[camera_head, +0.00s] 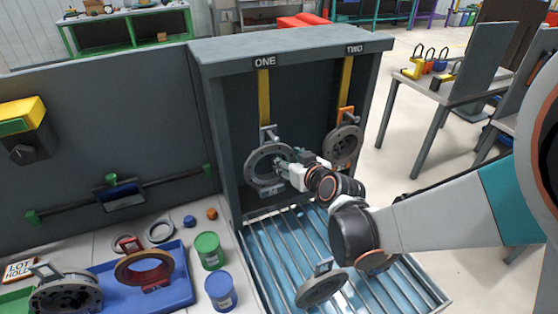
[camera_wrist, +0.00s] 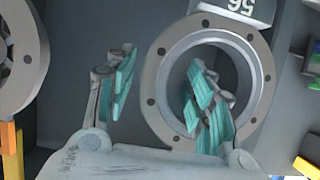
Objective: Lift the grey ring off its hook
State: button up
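A grey ring (camera_head: 254,168) with a wide open centre hangs on a hook (camera_head: 267,133) under the sign ONE. A number tag sits at its lower edge. In the wrist view the ring (camera_wrist: 265,80) appears upside down, with its tag (camera_wrist: 243,11) at the top. My gripper (camera_head: 285,165) is at the ring's right side. In the wrist view my gripper (camera_wrist: 160,75) is open: one finger stands outside the ring's rim, the other in front of its opening. I cannot tell whether either finger touches it.
Another grey ring (camera_head: 343,146) hangs under TWO and shows in the wrist view (camera_wrist: 34,55). A slatted rack (camera_head: 270,262) below holds a tilted disc (camera_head: 322,288). A blue tray (camera_head: 182,290), a green can (camera_head: 209,250) and a blue can (camera_head: 221,291) stand at left.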

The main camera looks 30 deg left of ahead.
jog(key=c, duration=1.1)
jog(key=shift+c, duration=0.2)
jog(key=shift+r, duration=0.1)
